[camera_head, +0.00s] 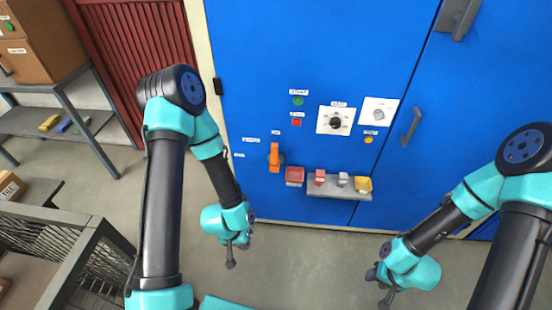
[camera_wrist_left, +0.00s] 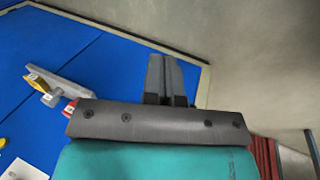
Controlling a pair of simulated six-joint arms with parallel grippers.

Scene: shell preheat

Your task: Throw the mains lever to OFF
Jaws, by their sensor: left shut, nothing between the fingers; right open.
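The mains lever (camera_head: 274,157) is an orange handle on the blue cabinet front, left of centre in the head view. It stands upright, its top near a small label (camera_head: 276,133); another small label (camera_head: 239,155) sits to its left. The lettering is too small to read surely. My left gripper (camera_head: 231,262) points down, below and left of the lever, apart from it. Its fingers also show pressed together and empty in the left wrist view (camera_wrist_left: 165,78), where I cannot see the lever. My right gripper (camera_head: 383,298) is open at lower right, far from the lever.
Above are green and red buttons, a black dial (camera_head: 336,121) and a grey dial (camera_head: 378,111). Floor before the cabinet is clear.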

